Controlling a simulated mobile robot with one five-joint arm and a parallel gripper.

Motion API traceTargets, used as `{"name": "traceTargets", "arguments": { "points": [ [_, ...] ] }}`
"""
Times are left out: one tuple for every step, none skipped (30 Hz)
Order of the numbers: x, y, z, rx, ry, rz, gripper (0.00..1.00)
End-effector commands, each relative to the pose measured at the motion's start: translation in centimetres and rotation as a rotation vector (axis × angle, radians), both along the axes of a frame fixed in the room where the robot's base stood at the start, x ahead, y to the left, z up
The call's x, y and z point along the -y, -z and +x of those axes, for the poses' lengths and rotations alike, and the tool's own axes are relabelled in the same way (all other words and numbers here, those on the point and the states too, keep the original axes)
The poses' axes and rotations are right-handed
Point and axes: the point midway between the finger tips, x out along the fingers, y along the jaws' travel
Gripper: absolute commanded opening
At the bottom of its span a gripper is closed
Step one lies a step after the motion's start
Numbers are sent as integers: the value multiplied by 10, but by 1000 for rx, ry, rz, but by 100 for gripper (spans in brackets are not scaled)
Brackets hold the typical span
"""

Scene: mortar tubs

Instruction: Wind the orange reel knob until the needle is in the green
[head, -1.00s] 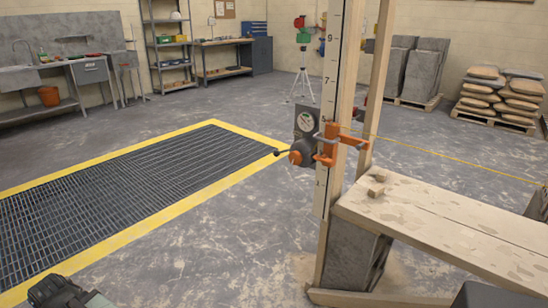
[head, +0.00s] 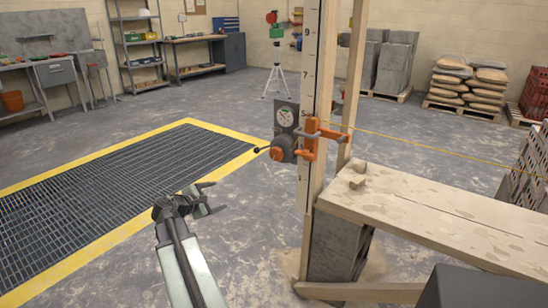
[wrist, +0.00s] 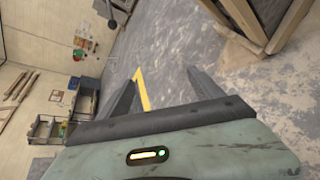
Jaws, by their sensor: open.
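The orange reel knob (head: 277,154) sits on the front of a dark reel (head: 288,146), with a short black crank handle (head: 260,150) sticking out to the left. A round dial (head: 285,116) is on the dark plate above it; its needle and any green zone are too small to read. An orange clamp (head: 311,140) holds the reel to the upright post. My gripper (head: 211,197) is open and empty, low and left of the knob, well apart from it. In the wrist view, the two open fingers (wrist: 152,96) have only floor between them; the knob is not clearly seen there.
A yellow line runs from the post to the right. A wooden plank bench (head: 440,220) stands right of the numbered post (head: 309,80). A yellow-edged floor grate (head: 90,205) lies at left. The floor between my gripper and the post is clear.

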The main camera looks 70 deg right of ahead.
Motion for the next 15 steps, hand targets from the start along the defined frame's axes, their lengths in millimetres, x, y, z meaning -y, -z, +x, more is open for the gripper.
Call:
{"name": "traceTargets", "arguments": {
  "points": [
    [45,-22,-36,-143,1,-78,76],
    [65,-35,-54,-234,-4,-118,76],
    [87,-50,-76,-344,-7,-161,76],
    [100,-60,-90,-418,-8,-185,76],
    [110,-68,-102,-485,-10,-204,76],
    [121,-76,-115,-558,-11,-223,76],
    [127,-81,-122,-603,-11,-233,76],
    [131,-85,-128,-637,-12,-240,76],
    [135,-89,-133,-669,-13,-247,76],
    [137,-90,-135,-685,-12,-250,76],
    [138,-91,-136,-695,-13,-252,76],
    [138,-92,-137,-700,-13,-252,76],
    [138,-92,-137,-700,-13,-252,76],
    [138,-92,-136,-699,-13,-252,76],
    [139,-92,-136,-698,-13,-252,76]
  ]
}}
